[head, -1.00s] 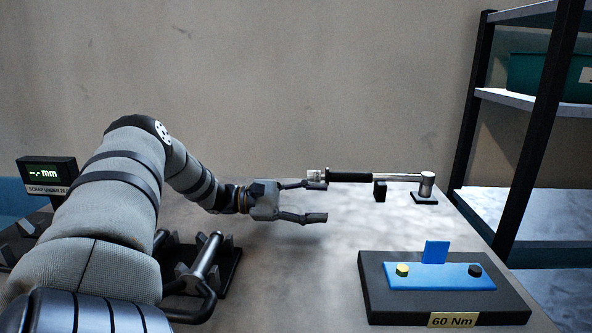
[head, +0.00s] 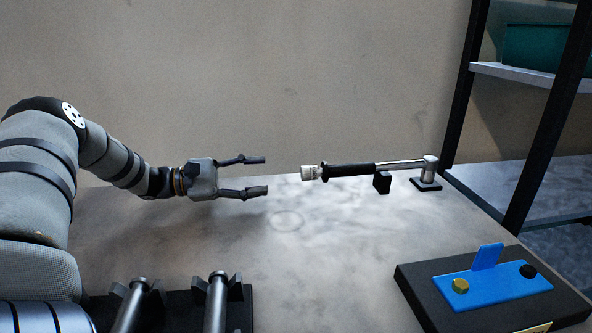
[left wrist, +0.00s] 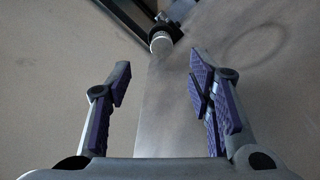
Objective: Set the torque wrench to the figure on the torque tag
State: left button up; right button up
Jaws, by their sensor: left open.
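The torque wrench (head: 350,170) lies level on a black post and a round-headed stand at the back of the table, with its silver adjusting knob (head: 310,173) at the left end. My left gripper (head: 264,175) is open and empty, left of the knob and apart from it, fingers pointing towards it. In the left wrist view the knob (left wrist: 160,41) shows ahead, beyond the gap between the open fingers (left wrist: 158,75). The torque tag (head: 536,328) on the black block is mostly cut off at the lower edge. My right gripper is not in view.
The black block (head: 420,290) at front right carries a blue plate (head: 490,290) with a yellow and a black knob. A black rack with metal bars (head: 215,300) stands front left. A shelf (head: 520,80) stands right. The table between is clear.

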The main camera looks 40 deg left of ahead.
aim_at(306, 172)
pick_arm(q)
jog(key=b+x, duration=0.1)
jog(key=x, duration=1)
jog(key=shift+s+d+f+b, duration=0.1)
jog(key=shift+d+f+b, duration=0.05)
jog(key=shift+b, duration=0.15)
jog(key=shift+w+d, duration=0.15)
jog(key=shift+w, duration=0.1)
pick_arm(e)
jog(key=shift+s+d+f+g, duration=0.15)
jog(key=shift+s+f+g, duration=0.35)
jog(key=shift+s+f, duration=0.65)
pick_arm(q)
jog(key=shift+c, duration=0.2)
grip_shut()
